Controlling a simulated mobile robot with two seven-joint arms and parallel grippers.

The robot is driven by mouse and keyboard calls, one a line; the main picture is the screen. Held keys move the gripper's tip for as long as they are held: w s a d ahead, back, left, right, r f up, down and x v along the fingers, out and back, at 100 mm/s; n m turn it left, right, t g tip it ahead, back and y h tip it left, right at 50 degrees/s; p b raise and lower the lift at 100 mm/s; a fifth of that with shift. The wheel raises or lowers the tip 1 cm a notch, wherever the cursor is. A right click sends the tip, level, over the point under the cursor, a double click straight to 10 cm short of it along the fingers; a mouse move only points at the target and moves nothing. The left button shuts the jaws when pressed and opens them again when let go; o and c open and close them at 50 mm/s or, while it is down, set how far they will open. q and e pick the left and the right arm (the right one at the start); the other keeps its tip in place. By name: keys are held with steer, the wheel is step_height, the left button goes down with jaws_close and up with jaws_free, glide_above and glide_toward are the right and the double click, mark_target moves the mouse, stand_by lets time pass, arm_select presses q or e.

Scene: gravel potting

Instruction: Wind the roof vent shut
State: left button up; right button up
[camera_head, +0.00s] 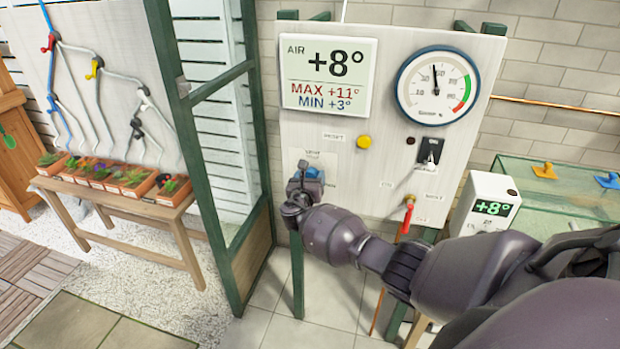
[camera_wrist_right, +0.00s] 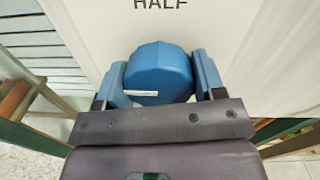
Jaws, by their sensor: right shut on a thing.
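A round blue knob (camera_wrist_right: 158,72) sits on the pale panel (camera_head: 335,130), below a label reading HALF in the right wrist view. My right gripper (camera_head: 306,178) is at the panel's lower left; its two blue fingers stand on either side of the knob in the wrist view (camera_wrist_right: 161,82) and are shut on it. In the head view my gripper and arm hide most of the knob. The small lettering around it is too small to read there. The roof vent itself is not in view. My left gripper is not in view.
The panel also carries an air display (camera_head: 329,75) reading +8°, a dial gauge (camera_head: 437,87), a yellow button (camera_head: 364,142), a black switch (camera_head: 430,152) and a red-handled tap (camera_head: 407,215). A green-framed glass partition (camera_head: 222,85) stands close left. A plant bench (camera_head: 112,203) is farther left.

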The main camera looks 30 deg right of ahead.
steer(key=o, duration=0.9)
steer(key=shift+a, duration=0.1)
steer(key=v, duration=1)
steer(key=shift+s+a, duration=0.25)
steer(key=shift+s, duration=0.1)
